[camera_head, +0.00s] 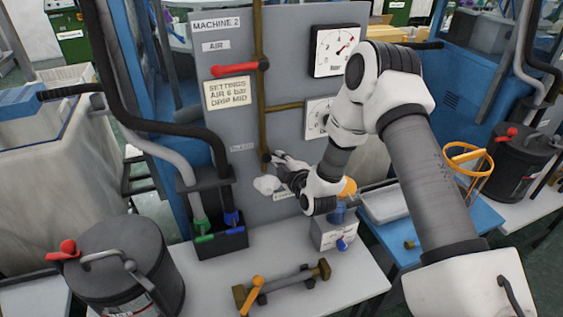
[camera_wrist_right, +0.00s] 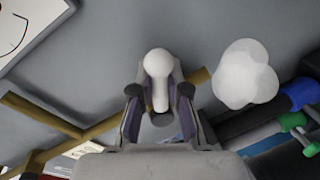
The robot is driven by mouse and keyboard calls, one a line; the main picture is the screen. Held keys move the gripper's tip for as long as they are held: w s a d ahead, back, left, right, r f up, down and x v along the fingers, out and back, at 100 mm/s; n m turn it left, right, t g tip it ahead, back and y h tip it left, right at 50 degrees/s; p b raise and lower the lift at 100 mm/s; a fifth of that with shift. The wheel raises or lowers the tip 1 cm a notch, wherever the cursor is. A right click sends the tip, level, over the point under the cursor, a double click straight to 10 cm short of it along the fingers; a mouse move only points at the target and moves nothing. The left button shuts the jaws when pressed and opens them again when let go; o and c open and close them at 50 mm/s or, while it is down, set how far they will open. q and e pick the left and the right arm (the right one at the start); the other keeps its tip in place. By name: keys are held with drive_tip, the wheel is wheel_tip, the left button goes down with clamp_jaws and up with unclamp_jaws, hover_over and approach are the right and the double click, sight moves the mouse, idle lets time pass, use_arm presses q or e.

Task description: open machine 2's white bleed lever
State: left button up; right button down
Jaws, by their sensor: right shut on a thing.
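The grey panel (camera_head: 225,100) carries a label reading MACHINE 2 (camera_head: 216,24). My right gripper (camera_head: 281,165) reaches to the lower part of the panel from the right, beside the brass pipe (camera_head: 261,110). In the right wrist view the white bleed lever (camera_wrist_right: 158,63), with a rounded end, stands between the two fingers of my gripper (camera_wrist_right: 159,95), which is shut on it. In the head view the fingers and wrist mostly hide the lever. My left gripper is not in view.
A white lumpy thing (camera_head: 266,185) sits just below the gripper; it shows beside it in the right wrist view (camera_wrist_right: 245,75). A red lever (camera_head: 234,69) and gauges (camera_head: 335,50) are higher up. A dark holder (camera_head: 217,240) with hoses and a brass-ended bar (camera_head: 282,286) stand below.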

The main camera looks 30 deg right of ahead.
sight(259, 162)
drive_tip(key=shift+a+f+m+y+b, duration=0.2)
drive_tip(key=shift+f+m+y+b, duration=0.1)
drive_tip(key=shift+f+m+b, duration=0.45)
drive_tip(key=m+b, duration=0.2)
drive_tip(key=a+f+m+t+b, duration=0.1)
drive_tip(key=m+b, duration=0.1)
drive_tip(key=a+m+y+b, duration=0.1)
drive_tip(key=m+b, duration=0.1)
drive_tip(key=b, duration=0.1)
drive_tip(key=shift+w+a+f+m, duration=0.15)
drive_tip(key=shift+w+f+m, duration=0.1)
drive_tip(key=shift+w+f, duration=0.1)
drive_tip(key=a+m+t+b, duration=0.1)
drive_tip(key=m+b, duration=0.1)
drive_tip(key=shift+b, duration=0.4)
drive_tip(key=shift+w+a+m+b, duration=0.1)
drive_tip(key=shift+a+m+b, duration=0.25)
drive_tip(key=shift+m, duration=0.35)
drive_tip(key=shift+d+r, duration=0.1)
drive_tip(key=c, duration=1.1)
unclamp_jaws()
drive_tip(key=shift+c, duration=0.2)
drive_tip(key=shift+r, duration=0.1)
